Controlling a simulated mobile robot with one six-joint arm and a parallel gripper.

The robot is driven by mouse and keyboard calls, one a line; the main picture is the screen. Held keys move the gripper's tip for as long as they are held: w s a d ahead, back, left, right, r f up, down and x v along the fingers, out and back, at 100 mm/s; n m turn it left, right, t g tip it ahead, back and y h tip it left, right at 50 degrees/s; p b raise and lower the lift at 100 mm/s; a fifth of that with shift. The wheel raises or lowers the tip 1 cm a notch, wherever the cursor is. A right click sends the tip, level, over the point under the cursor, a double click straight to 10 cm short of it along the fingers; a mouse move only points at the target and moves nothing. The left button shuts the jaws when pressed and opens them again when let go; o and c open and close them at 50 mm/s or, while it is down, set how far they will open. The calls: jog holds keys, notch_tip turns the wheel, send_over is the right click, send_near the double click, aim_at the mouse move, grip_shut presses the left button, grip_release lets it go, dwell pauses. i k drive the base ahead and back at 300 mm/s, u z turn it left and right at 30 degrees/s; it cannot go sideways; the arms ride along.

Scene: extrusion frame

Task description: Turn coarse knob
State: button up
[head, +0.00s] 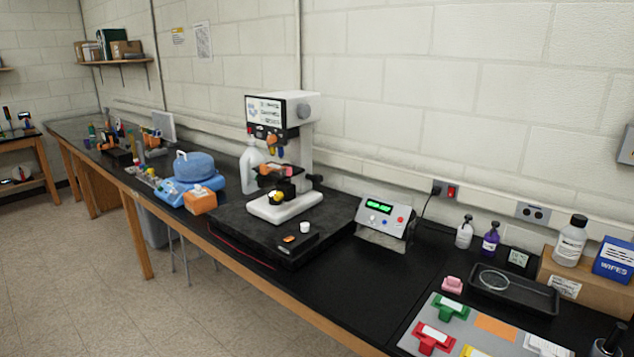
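A white microscope-like instrument (288,100) stands upright on a black slab (233,228) on the bench, in the middle of the head view. A dark knob (318,181) sticks out at the right of its column, low down. A yellow knob-like part (276,198) shows on a black block above its white foot (285,209). A round grey part (303,111) is on the side of its head. I cannot tell for certain which of these is the coarse knob. My gripper is not in view, and nothing touches the instrument.
A control box (384,215) with a green display stands right of the slab. A blue domed device (193,168) and an orange box (200,201) stand left. Bottles and a black tray (513,290) are at the right. The floor (75,270) before the bench is clear.

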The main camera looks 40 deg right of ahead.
aim_at(317, 180)
jog(key=z, duration=0.1)
jog(key=i, duration=1)
jog(key=u, duration=0.25)
